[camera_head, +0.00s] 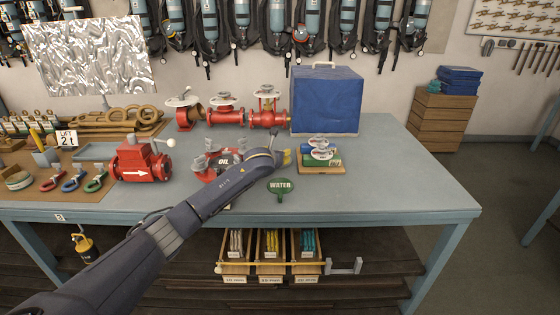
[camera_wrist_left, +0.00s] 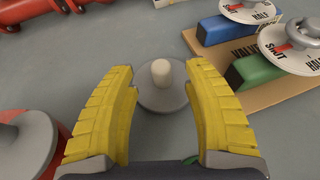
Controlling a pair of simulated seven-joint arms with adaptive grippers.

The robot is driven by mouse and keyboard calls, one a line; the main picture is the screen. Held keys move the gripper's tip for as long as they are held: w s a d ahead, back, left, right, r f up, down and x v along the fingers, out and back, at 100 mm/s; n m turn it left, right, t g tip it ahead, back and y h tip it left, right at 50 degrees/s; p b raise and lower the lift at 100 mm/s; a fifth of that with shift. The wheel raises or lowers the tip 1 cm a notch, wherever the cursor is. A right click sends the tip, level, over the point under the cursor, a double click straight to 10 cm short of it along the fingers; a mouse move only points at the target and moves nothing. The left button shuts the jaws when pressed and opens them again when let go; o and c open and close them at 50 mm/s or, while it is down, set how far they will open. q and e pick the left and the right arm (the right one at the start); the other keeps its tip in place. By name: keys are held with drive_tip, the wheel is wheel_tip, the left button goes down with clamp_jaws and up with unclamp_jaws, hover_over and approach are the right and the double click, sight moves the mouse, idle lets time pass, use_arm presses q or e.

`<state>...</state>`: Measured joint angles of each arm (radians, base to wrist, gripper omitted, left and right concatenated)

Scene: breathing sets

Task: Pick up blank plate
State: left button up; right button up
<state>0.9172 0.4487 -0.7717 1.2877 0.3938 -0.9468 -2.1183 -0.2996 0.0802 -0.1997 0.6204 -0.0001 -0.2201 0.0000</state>
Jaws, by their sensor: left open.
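A plain grey round plate (camera_wrist_left: 160,98) with a pale upright knob lies on the table in the left wrist view. It bears no lettering that I can see. My left gripper (camera_wrist_left: 165,110) is open, its yellow fingers on either side of the plate's knob, with nothing held. In the head view my left gripper (camera_head: 285,158) hovers over the middle of the table, and I cannot make out the grey plate there. Whether the fingers touch the plate I cannot tell.
A wooden board (camera_head: 322,169) with blue and green valve blocks stands close right of the gripper. A red item with an OIL plate (camera_head: 223,162) is at its left. A green WATER plate (camera_head: 280,187) lies in front. A blue case (camera_head: 325,99) stands behind. The table's right side is clear.

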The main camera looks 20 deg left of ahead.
use_arm(q)
drive_tip(key=shift+x, duration=2.05)
drive_tip(key=shift+o, duration=0.2)
clamp_jaws()
